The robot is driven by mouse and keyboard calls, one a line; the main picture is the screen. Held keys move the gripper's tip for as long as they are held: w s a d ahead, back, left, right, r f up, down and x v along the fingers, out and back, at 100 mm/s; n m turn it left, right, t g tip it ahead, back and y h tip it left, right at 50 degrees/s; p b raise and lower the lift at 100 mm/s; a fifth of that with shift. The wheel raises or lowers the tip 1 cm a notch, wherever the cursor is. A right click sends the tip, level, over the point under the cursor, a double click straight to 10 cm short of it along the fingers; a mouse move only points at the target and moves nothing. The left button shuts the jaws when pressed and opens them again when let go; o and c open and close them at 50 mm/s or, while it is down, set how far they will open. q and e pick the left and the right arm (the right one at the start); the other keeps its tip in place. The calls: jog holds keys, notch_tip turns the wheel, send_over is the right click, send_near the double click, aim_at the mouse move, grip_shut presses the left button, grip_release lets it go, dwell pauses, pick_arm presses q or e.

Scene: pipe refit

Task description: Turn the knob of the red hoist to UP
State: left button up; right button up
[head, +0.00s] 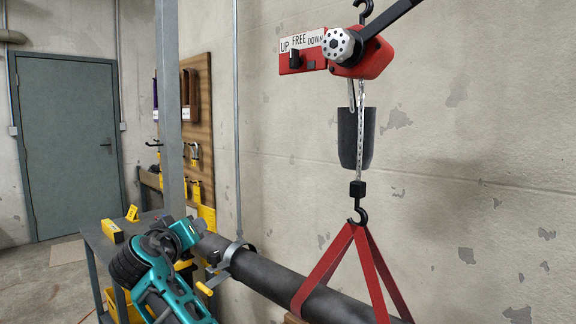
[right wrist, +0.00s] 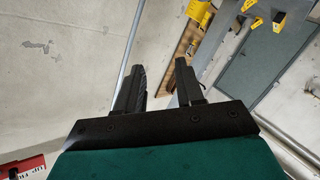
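The red hoist (head: 366,62) hangs at the upper right in the head view. On its red plate a small black knob (head: 295,59) sits below the white label (head: 302,41) reading UP, FREE, DOWN. The knob looks roughly upright, but its exact setting is too small to tell. Part of the label (right wrist: 32,170) shows inverted at the lower left of the right wrist view. My right gripper (right wrist: 158,78) is open with nothing seen between its fingers; the head view does not show it. My left gripper (head: 194,230) is at the pipe's left end; its fingers are unclear.
Red slings (head: 331,268) hang from the hoist's hook around the dark pipe (head: 265,277). A black chain container (head: 356,140) hangs below the hoist. A grey post (head: 170,110) and tool board (head: 200,130) stand left.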

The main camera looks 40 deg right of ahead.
jog(key=s+d+r+m+g+h, duration=0.1)
jog(key=s+r+m+g+h, duration=0.15)
jog(key=r, duration=0.65)
jog(key=s+d+r+m+g+h, duration=0.1)
jog(key=r+m+h, duration=0.15)
jog(key=r, duration=0.65)
jog(key=m+g+h, duration=0.1)
jog(key=m+g, duration=0.5)
jog(key=m, duration=0.3)
send_near(290, 57)
jog(key=d, duration=0.3)
jog(key=d+p, duration=0.1)
jog(key=d, duration=0.5)
jog(key=shift+w+d+f+p, duration=0.1)
jog(key=shift+w+p, duration=0.25)
jog(key=shift+w, duration=0.05)
jog(key=shift+c, duration=0.5)
grip_shut()
